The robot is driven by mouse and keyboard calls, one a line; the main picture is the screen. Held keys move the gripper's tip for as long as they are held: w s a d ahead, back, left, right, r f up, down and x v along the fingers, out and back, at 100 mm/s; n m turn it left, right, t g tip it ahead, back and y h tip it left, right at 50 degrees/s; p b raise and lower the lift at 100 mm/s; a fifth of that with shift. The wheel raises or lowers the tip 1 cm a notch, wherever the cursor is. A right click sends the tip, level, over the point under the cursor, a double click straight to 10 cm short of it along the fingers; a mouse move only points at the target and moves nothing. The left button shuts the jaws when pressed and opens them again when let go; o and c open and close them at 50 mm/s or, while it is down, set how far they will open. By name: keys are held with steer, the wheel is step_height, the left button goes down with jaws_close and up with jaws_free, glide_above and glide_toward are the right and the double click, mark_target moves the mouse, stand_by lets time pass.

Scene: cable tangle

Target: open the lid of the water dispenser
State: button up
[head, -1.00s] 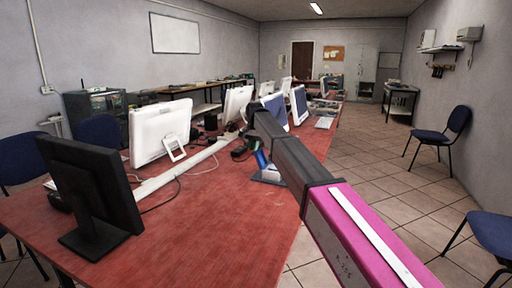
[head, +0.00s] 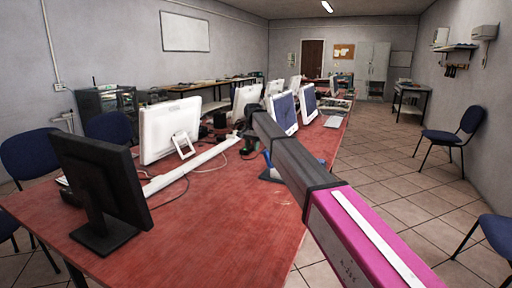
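I cannot make out a water dispenser or its lid in the head view. My arm, with a pink link and dark grey links, reaches from the lower right up over the red table (head: 215,225). Its far end is above the table, near the row of monitors. Small dark shapes below that end blend with the clutter behind. I cannot pick out my gripper's fingers there, or tell whether they hold anything.
A black monitor (head: 98,190) stands at the table's near left, a white monitor (head: 168,130) behind it. Blue chairs stand at the right wall (head: 455,138) and lower right (head: 497,235). A white wall box (head: 487,33) hangs at right.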

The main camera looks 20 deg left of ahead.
steer(key=shift+w+a+f, duration=0.1)
steer(key=shift+a+f, duration=0.1)
steer(key=shift+a, duration=1)
steer(key=shift+w+a+f, duration=0.1)
steer(key=shift+a+f, duration=0.1)
steer(key=shift+a, duration=0.95)
steer(key=shift+r, duration=0.15)
step_height(320, 180, up, 10)
steer(key=shift+d+r, duration=0.25)
steer(key=shift+s, duration=0.1)
